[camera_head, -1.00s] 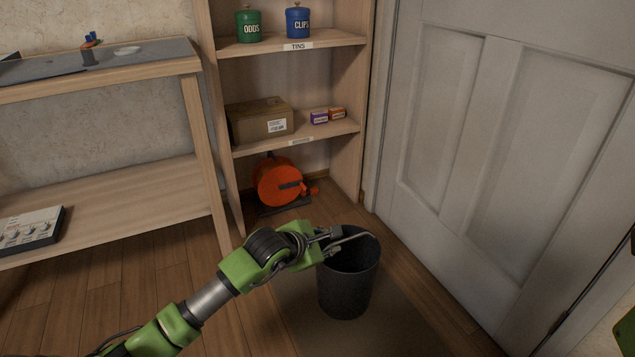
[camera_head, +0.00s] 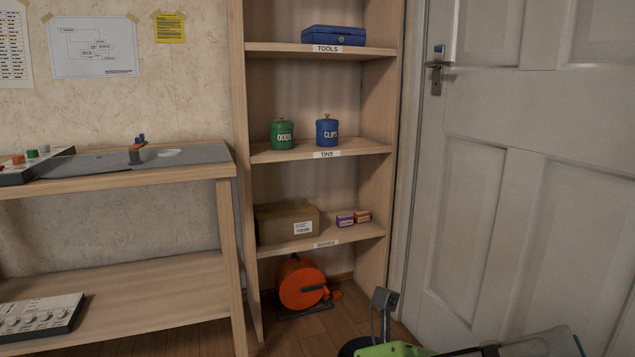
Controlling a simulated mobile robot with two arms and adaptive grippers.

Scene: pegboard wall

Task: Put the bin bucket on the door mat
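Neither the bin bucket nor the door mat can be made out in the current head view; the floor where they stood is below the picture's bottom edge.
An open shelf unit holds a blue toolbox (camera_head: 333,36), green tin (camera_head: 282,134), blue tin (camera_head: 327,131) and cardboard box (camera_head: 287,222). An orange reel (camera_head: 301,284) sits at its foot. A white door (camera_head: 505,180) is at right, a workbench (camera_head: 120,184) at left.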

